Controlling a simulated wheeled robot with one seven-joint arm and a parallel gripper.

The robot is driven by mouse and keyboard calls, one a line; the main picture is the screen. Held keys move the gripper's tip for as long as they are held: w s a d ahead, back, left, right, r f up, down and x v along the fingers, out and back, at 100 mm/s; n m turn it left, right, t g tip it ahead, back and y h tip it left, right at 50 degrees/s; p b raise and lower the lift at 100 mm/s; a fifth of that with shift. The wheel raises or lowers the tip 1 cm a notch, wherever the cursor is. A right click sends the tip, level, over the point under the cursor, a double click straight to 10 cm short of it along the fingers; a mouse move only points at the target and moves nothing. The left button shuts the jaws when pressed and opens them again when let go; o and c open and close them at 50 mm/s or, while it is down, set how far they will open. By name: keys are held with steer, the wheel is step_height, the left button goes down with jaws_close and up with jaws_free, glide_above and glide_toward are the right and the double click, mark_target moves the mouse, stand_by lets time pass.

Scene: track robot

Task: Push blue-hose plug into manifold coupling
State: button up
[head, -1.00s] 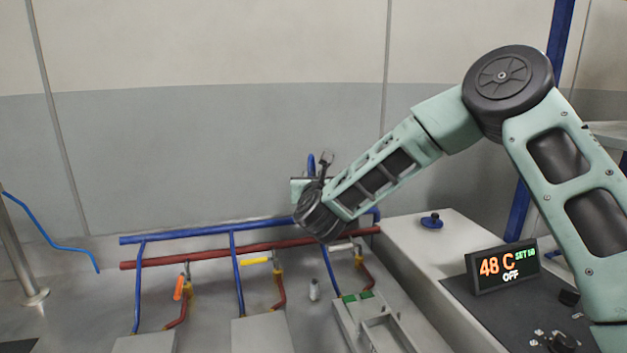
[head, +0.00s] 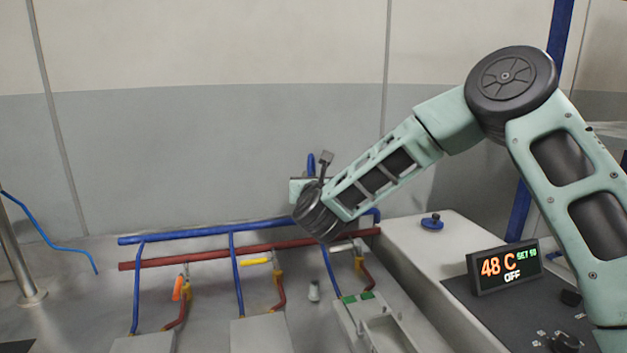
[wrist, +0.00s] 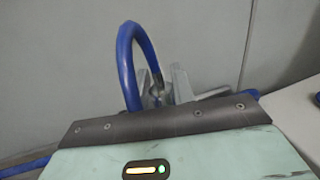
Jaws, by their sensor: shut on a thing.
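My gripper is mostly hidden behind my wrist in the head view. In the wrist view my gripper (wrist: 164,90) has its grey fingers closed around the end of the blue hose (wrist: 127,62). The hose loops up and comes down between the fingers. Its plug (wrist: 157,92) is only partly visible there. The top of the hose loop (head: 311,160) also shows above my wrist in the head view. The blue manifold pipe (head: 190,233) runs behind my wrist. The coupling cannot be made out, and whether the plug touches it cannot be told.
A red pipe (head: 205,256) runs below the blue one, with branches and coloured valve handles. A small grey fitting (head: 314,291) stands on the bench.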

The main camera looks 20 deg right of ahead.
steer(key=shift+f+b, duration=1.6)
steer(key=shift+b, duration=0.45)
steer(key=o, duration=1.1)
steer(key=b+v, duration=0.2)
steer(key=v, duration=1.5)
steer(key=shift+s+r+b, duration=0.1)
steer(key=shift+s+b, duration=0.15)
steer(key=shift+b, duration=0.15)
